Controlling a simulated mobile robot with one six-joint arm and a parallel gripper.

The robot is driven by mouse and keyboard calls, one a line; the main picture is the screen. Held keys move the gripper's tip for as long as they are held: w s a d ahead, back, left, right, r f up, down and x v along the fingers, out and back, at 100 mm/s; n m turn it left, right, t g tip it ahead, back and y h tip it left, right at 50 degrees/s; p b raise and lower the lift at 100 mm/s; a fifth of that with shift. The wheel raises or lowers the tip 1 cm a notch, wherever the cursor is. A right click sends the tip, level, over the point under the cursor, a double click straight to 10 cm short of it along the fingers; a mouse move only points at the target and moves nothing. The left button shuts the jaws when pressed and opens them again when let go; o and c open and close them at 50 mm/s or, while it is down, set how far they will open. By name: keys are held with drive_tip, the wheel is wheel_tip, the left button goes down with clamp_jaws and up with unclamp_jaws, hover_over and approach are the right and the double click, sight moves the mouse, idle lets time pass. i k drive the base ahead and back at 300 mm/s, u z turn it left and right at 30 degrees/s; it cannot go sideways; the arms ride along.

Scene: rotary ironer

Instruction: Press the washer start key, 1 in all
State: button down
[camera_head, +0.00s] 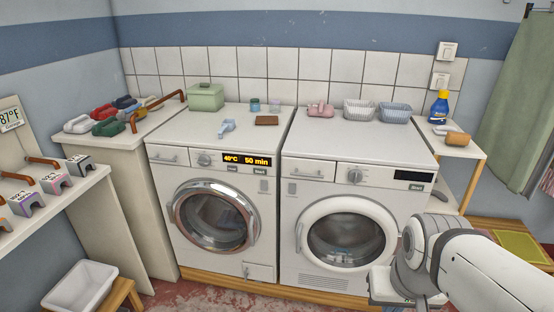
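Two white front-loading machines stand side by side. The left machine (213,246), which looks like the washer, has a chrome-ringed door and a lit display (247,160) reading 40°C and 50 min. Its small start key (260,171) is labelled Start and sits just below the display, with another small key to its left. The right machine (300,250) has a white-ringed door, a dark display and its own Start key (416,187). My white arm enters at the lower right, in front of the right machine, well apart from the left one. My gripper's fingers cannot be made out.
A green box (206,97), blue bottle (227,126) and brown block (267,120) lie on the left machine. Two baskets (360,110) are on the right one. A side counter (110,150) with irons stands left, a white tub (80,288) below. The front of the left machine is clear.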

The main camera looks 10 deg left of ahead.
sight(259, 171)
drive_tip(key=z, duration=0.05)
drive_tip(key=i, duration=1)
drive_tip(key=u, duration=0.05)
